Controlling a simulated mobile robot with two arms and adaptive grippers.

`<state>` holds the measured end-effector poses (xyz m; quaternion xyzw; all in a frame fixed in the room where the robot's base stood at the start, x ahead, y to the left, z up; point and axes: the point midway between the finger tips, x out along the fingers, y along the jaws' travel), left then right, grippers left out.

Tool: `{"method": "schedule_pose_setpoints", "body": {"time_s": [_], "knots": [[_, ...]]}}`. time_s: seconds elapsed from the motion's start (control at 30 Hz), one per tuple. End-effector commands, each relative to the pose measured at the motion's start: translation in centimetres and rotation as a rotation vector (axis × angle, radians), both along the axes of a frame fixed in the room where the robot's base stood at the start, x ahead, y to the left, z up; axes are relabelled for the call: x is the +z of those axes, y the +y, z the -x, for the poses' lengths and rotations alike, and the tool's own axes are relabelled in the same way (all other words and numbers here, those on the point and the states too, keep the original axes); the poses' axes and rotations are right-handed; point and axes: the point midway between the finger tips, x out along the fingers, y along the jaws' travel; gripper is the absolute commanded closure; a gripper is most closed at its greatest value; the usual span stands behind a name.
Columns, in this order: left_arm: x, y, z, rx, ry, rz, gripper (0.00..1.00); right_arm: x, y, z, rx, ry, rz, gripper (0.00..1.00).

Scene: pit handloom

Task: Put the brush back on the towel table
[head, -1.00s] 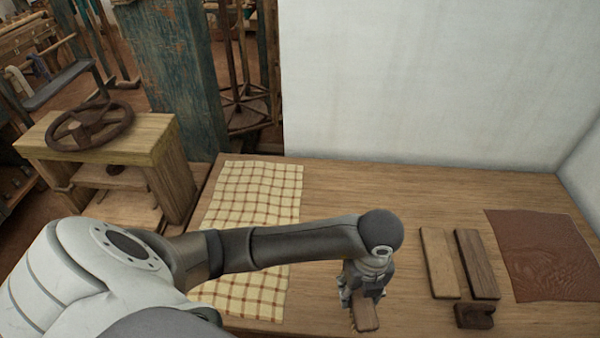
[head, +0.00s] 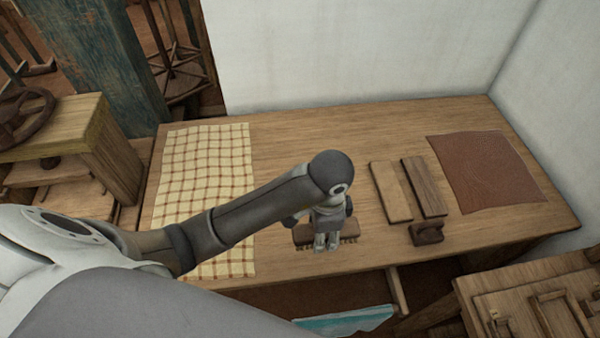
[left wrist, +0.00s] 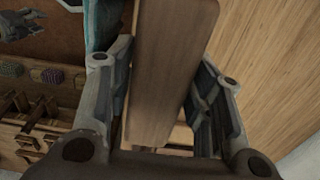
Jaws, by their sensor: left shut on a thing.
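The wooden brush (head: 304,234), with short bristles underneath, lies crosswise in my left gripper (head: 327,238) in the head view. It shows over the front part of the table (head: 285,150); I cannot tell whether it touches the top. In the left wrist view, the brush's long flat brown back (left wrist: 172,60) runs between the two fingers of my left gripper (left wrist: 165,95), which is shut on it. A checkered yellow towel (head: 205,160) lies at the table's left. A grey jointed shape at the upper left of the wrist view may be my right gripper (left wrist: 25,24).
Two flat wooden pieces (head: 391,192) (head: 424,187), a small dark block (head: 426,233) and a brown cloth (head: 485,170) lie at the right. A white wall (head: 350,50) stands behind. A lower wooden bench (head: 535,295) with tools is at the front right. The table's back middle is clear.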

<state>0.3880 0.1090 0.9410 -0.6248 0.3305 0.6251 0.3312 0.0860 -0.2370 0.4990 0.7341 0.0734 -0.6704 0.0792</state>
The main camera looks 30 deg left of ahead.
Motion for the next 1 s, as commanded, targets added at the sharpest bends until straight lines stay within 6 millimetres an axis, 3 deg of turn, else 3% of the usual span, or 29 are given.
{"method": "schedule_pose_setpoints", "body": {"time_s": [0.17, 0.37, 0.5, 0.6, 1.0], "knots": [[-1.8, 0.8, -2.9, 0.004, -0.002, 0.002, 0.75, -2.5, 0.0, 0.0, 0.0, 0.0, 0.0, 0.6], [-4.2, 2.2, -7.6, 0.003, -0.001, 0.004, 0.75, -4.8, 0.1, 0.0, 0.0, -0.001, -0.001, 0.6], [-6.7, 3.0, -10.0, 0.0, 0.004, 0.004, 0.75, -6.3, 0.2, 0.0, -0.001, -0.001, -0.002, 0.6], [-7.3, 3.5, -11.2, -0.001, 0.003, -0.001, 0.75, -5.3, 0.3, 0.0, -0.002, 0.0, -0.003, 0.6], [-10.0, 4.0, -13.2, -0.003, 0.002, 0.0, 0.75, -4.9, 0.3, -0.1, -0.002, -0.001, -0.004, 0.6]]}}
